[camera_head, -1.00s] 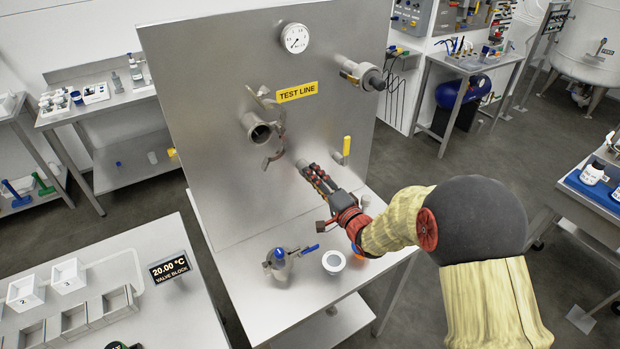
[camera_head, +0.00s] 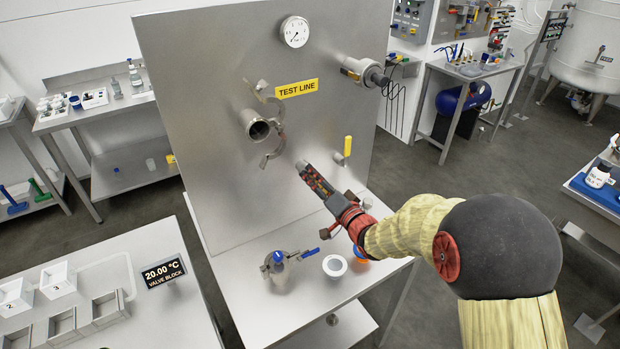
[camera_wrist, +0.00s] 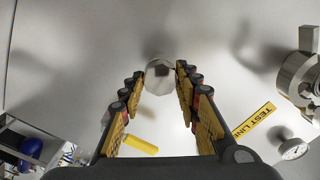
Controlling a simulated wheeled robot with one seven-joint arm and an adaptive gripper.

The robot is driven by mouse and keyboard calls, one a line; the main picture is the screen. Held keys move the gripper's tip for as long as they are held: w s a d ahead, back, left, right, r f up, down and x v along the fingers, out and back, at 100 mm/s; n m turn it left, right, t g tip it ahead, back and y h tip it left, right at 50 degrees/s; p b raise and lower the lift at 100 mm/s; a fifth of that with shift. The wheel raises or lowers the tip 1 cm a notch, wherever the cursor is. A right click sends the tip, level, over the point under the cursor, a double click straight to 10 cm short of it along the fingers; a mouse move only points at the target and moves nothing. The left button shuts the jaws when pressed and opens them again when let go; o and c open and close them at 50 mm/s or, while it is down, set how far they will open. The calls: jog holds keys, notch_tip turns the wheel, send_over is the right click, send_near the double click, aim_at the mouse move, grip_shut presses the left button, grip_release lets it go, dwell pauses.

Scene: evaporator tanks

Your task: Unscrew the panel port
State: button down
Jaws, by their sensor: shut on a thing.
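The panel port (camera_wrist: 160,77) is a pale metallic faceted piece against the steel panel (camera_head: 200,150). In the wrist view it sits between the tips of my gripper (camera_wrist: 160,78), which is shut on it. In the head view my gripper (camera_head: 302,168) reaches the panel below and right of the open pipe stub, and its fingers hide the port there. The head view does not show how far the port is turned or whether its thread is free.
An open pipe stub (camera_head: 256,127) with an open clamp is left of my gripper. A yellow handle (camera_head: 347,145) is to its right. A blue-capped valve (camera_head: 279,268) and a white cup (camera_head: 334,265) stand on the bench below. Another pipe fitting (camera_head: 362,70) projects upper right.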

jog(key=n+b, duration=0.3)
jog(key=shift+f+n+b, duration=0.1)
jog(key=shift+n+b, duration=0.2)
jog(key=shift+b, duration=0.1)
jog(key=shift+n+b, duration=0.55)
jog(key=shift+n, duration=0.25)
jog(key=shift+n+b, duration=0.6)
jog(key=shift+b, duration=0.25)
jog(key=n+b, duration=0.3)
jog(key=shift+n+b, duration=0.4)
jog(key=shift+n, duration=0.1)
